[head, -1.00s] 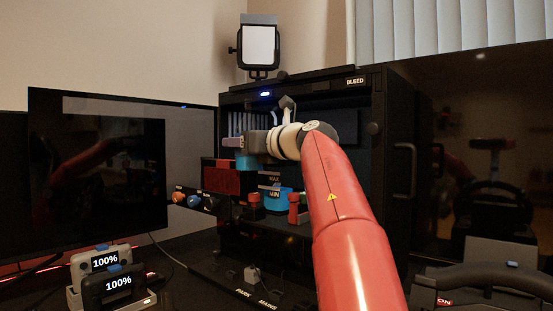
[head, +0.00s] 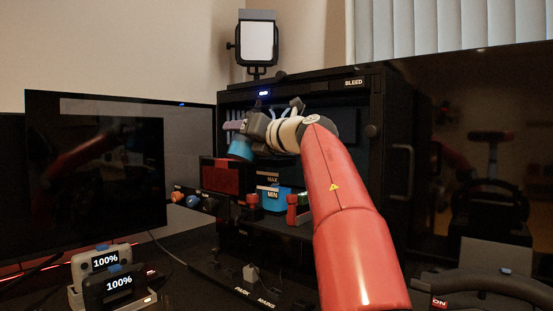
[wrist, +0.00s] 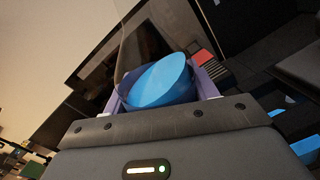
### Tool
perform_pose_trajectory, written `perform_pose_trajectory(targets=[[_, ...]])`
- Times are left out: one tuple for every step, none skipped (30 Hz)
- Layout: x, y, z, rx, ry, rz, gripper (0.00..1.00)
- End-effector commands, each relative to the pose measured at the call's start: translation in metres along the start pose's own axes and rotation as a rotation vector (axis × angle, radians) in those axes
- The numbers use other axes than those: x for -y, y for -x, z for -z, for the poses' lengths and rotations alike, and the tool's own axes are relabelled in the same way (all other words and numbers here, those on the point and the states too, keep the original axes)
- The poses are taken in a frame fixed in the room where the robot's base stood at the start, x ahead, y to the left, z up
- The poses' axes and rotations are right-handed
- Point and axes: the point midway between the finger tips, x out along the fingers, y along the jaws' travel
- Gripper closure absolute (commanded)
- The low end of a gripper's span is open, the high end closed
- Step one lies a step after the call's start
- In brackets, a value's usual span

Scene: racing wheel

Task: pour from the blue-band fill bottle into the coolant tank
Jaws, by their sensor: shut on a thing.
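My gripper (head: 236,128) is shut on the blue-band fill bottle (head: 240,148), which hangs tilted inside the open dark case. In the wrist view, the bottle's round blue end (wrist: 160,82) sits between the two lavender fingers of my gripper (wrist: 158,92). The coolant tank (head: 273,192) stands below and to the right of the bottle. It has MAX and MIN marks and blue fluid up to about MIN. The bottle is apart from the tank. My gripper hides much of the bottle, and its mouth cannot be made out.
A dark red panel (head: 220,177) is just below the bottle. Red-topped fittings (head: 292,208) flank the tank. The case's frame (head: 305,84) surrounds the arm. A monitor (head: 95,170) is at left, and a charger with two battery packs (head: 118,284) is at front left.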

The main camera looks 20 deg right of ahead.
Motion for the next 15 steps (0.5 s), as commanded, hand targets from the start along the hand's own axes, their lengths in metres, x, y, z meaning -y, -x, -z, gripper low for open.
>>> perform_pose_trajectory(targets=[[-0.0002, 0.0004, -0.0012, 0.003, -0.024, 0.000, 0.73], [-0.0001, 0.0004, -0.0014, 0.005, -0.038, -0.001, 0.73], [0.0002, 0.0005, -0.0016, 0.006, -0.059, -0.001, 0.73], [0.0004, 0.0005, -0.0017, 0.007, -0.073, -0.001, 0.73], [0.0009, 0.0005, -0.0017, 0.008, -0.089, -0.001, 0.73], [0.0014, 0.0006, -0.0018, 0.009, -0.108, -0.001, 0.73], [0.0017, 0.0006, -0.0018, 0.010, -0.124, -0.001, 0.73], [0.0020, 0.0006, -0.0019, 0.011, -0.138, -0.001, 0.73], [0.0025, 0.0007, -0.0020, 0.013, -0.159, -0.001, 0.73], [0.0028, 0.0007, -0.0021, 0.014, -0.173, -0.001, 0.73], [0.0031, 0.0007, -0.0021, 0.015, -0.189, -0.001, 0.73], [0.0036, 0.0007, -0.0022, 0.016, -0.208, -0.001, 0.73], [0.0035, 0.0007, -0.0021, 0.017, -0.224, -0.001, 0.73], [0.0026, 0.0007, -0.0016, 0.018, -0.238, -0.002, 0.73], [0.0021, 0.0007, -0.0012, 0.019, -0.259, -0.002, 0.73]])
